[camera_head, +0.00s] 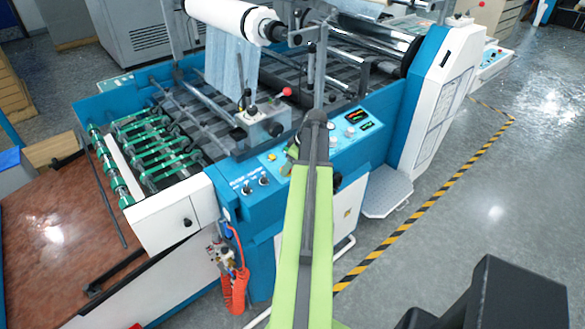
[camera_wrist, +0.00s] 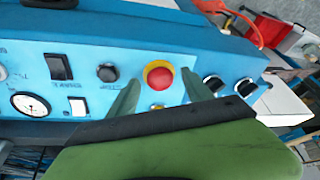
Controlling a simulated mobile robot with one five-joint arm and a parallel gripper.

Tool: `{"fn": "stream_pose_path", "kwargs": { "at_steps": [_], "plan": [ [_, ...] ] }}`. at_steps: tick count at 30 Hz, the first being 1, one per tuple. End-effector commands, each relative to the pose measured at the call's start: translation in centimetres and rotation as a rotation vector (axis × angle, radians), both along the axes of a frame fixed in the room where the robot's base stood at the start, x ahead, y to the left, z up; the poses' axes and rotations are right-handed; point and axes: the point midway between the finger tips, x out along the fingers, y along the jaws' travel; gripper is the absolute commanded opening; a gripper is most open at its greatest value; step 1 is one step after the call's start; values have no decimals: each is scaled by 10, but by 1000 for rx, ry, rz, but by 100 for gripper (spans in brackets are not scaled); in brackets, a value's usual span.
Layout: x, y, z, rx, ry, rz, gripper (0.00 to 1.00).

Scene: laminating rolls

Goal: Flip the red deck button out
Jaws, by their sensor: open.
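The red button (camera_wrist: 159,74) is a round mushroom head on a yellow ring, set in the blue control panel (camera_wrist: 130,58) in the wrist view. My gripper (camera_wrist: 161,78) is open, with one green finger to each side of the button. Whether the fingers touch the button cannot be told. In the head view my green arm reaches over the machine's blue panel (camera_head: 240,176) and hides part of it; I cannot make out this button there.
In the wrist view a dark knob (camera_wrist: 107,73), a rocker switch (camera_wrist: 59,67) and a dial gauge (camera_wrist: 29,104) lie left of the button. Two black switches (camera_wrist: 214,85) lie to its right. A small red knob (camera_head: 287,91) stands farther back in the head view.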

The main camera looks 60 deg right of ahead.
Motion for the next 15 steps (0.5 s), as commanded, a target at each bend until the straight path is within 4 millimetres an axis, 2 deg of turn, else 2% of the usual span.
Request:
{"fn": "stream_pose_path", "kwargs": {
  "at_steps": [3, 15],
  "plan": [
    [0, 0, 1, 0, 0, 0, 56],
    [-1, 0, 1, 1, 0, 0, 4]
  ]
}}
